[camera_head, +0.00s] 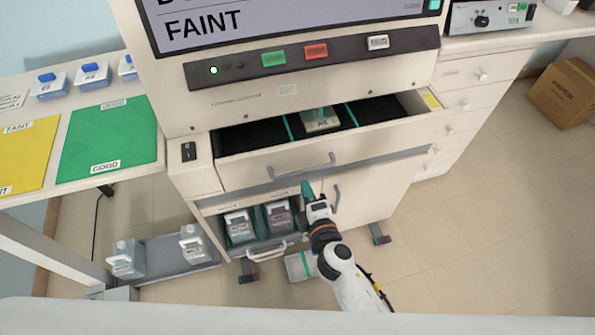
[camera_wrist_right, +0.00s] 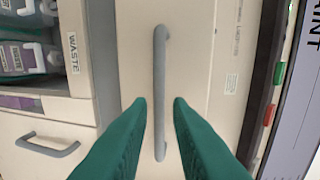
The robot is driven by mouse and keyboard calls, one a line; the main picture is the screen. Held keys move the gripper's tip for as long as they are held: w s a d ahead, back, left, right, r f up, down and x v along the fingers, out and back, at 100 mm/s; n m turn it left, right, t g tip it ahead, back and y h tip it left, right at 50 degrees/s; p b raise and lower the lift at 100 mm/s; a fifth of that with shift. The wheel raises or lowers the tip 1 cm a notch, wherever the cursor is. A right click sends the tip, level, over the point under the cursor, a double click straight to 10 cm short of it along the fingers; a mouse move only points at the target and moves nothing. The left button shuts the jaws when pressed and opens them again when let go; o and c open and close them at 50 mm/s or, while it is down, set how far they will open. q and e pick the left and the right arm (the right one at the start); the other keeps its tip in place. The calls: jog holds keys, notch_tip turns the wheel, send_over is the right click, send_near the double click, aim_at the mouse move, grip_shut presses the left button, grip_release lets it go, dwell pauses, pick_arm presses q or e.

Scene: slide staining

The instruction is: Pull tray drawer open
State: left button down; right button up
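The tray drawer (camera_head: 270,172) stands pulled out from the cream cabinet, its dark inside showing with teal dividers and a labelled block (camera_head: 321,121). Its grey bar handle (camera_head: 303,167) is on the front. It also shows as the long handle in the right wrist view (camera_wrist_right: 160,85). My right gripper (camera_head: 307,188) is just below the drawer front, beside the cabinet door's handle. In the wrist view its two green fingers (camera_wrist_right: 159,100) are apart, with the handle's near end showing between them. I see no grip on it. My left gripper is out of view.
A cabinet door handle (camera_head: 337,198) is close right of my gripper. Bottles (camera_head: 279,215) stand in the open compartment below the drawer. A green mat (camera_head: 108,140) lies on the left table. A cardboard box (camera_head: 565,93) is on the floor at right.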

aim_at(298, 171)
jog(key=x, duration=0.7)
jog(key=shift+w+a+b, duration=0.15)
jog(key=shift+w+b, duration=0.05)
jog(key=shift+b, duration=0.2)
grip_shut()
